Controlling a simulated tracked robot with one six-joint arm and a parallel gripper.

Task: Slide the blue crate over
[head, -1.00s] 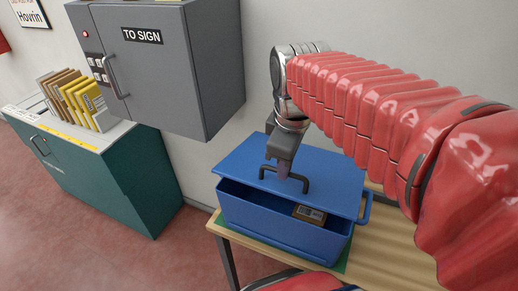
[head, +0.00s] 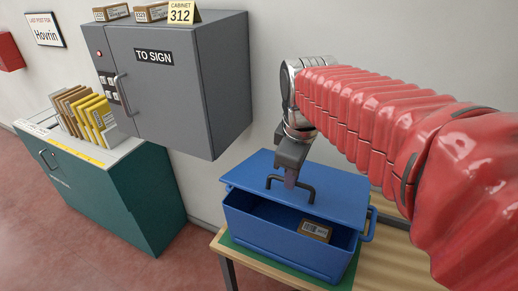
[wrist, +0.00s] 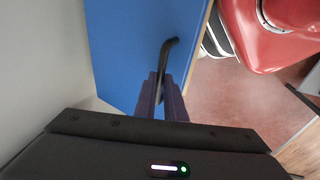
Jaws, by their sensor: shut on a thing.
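The blue crate (head: 285,243) stands on a green mat (head: 238,247) on a wooden table. Its flat blue lid (head: 335,193) is set back towards the wall, leaving the near side of the crate open. A brown parcel (head: 315,231) with a white label lies inside. A dark bar handle (head: 308,190) stands on the lid. My gripper (head: 291,180) is shut on this handle from above. In the wrist view the fingers (wrist: 163,84) close around the handle (wrist: 168,46) over the blue lid (wrist: 125,45). The fingers hide part of the handle.
A grey cabinet (head: 185,100) marked "TO SIGN" hangs on the wall left of the crate, with small boxes on top. A teal cabinet (head: 120,190) with upright envelopes (head: 90,115) stands further left. The wall is close behind the lid.

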